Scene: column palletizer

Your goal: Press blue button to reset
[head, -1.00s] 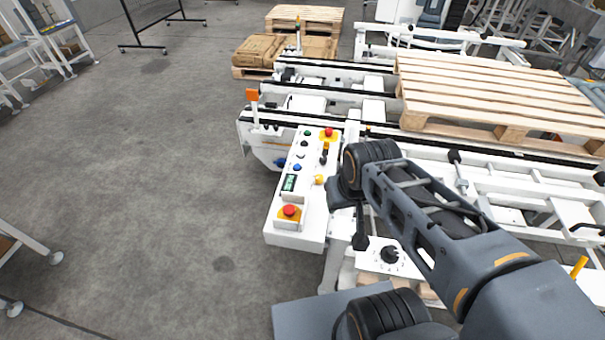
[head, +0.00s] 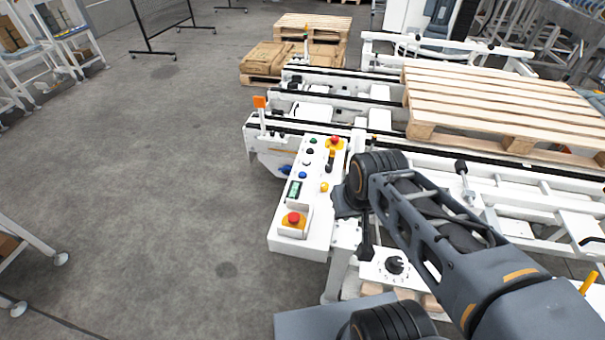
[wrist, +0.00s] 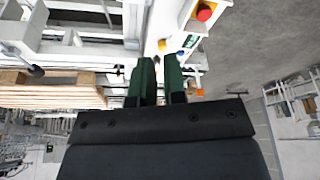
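The blue button (head: 302,175) sits on the white control panel (head: 318,222), just above a green display (head: 295,190). It also shows in the wrist view (wrist: 181,53), beyond and slightly right of the fingertips. My gripper (wrist: 160,58) has two dark green fingers with a narrow gap between them and nothing held. The fingers are apart from the blue button in the picture. In the head view my wrist is right of the panel, and the fingers are hidden or too small to make out.
Red stop buttons on yellow bases stand at the panel's near end (head: 293,220) and far end (head: 335,142). A yellow button (head: 324,187) and a black switch (head: 329,162) are close to the blue button. A wooden pallet (head: 480,98) lies on the conveyor at right. Open floor lies left.

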